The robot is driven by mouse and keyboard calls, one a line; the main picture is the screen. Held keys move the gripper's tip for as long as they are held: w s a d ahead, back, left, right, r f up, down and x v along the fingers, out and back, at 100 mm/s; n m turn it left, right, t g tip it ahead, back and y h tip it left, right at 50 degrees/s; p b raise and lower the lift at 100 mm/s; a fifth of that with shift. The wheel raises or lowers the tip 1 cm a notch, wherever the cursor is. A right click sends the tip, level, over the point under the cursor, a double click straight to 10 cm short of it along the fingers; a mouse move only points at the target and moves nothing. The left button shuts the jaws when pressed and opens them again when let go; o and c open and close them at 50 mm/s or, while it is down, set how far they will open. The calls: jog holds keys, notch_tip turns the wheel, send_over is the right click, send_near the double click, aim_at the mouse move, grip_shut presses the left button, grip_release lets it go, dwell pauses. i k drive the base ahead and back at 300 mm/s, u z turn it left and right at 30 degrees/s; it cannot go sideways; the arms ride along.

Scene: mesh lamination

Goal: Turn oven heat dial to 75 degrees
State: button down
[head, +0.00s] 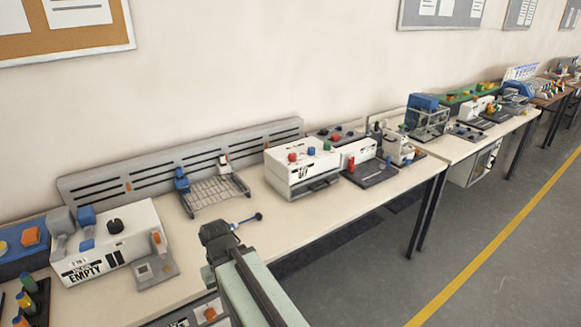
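No dial marked in degrees can be made out, and I cannot tell which unit is the oven. A white box labelled "EMPTY" (85,270) stands on the bench at the left, with a black round knob (115,226) on top. A partly hidden unit with an orange knob (210,314) shows low at the bottom edge, beside my arm. My gripper (218,236) is dark and sits at the bench's front edge, right of the "EMPTY" box and apart from both knobs. Its fingers are too unclear to tell open from shut.
A blue-and-black rod-like tool (246,220) shows just beyond my gripper; I cannot tell whether they touch. A wire rack (212,192) and a white box with red, blue and green knobs (300,172) stand behind. Grey floor (370,270) is open at the right.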

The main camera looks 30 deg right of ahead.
aim_at(292, 156)
jog(key=u, duration=1.75)
jog(key=k, duration=0.7)
jog(key=z, duration=2.35)
jog(key=i, duration=1)
jog(key=u, duration=0.05)
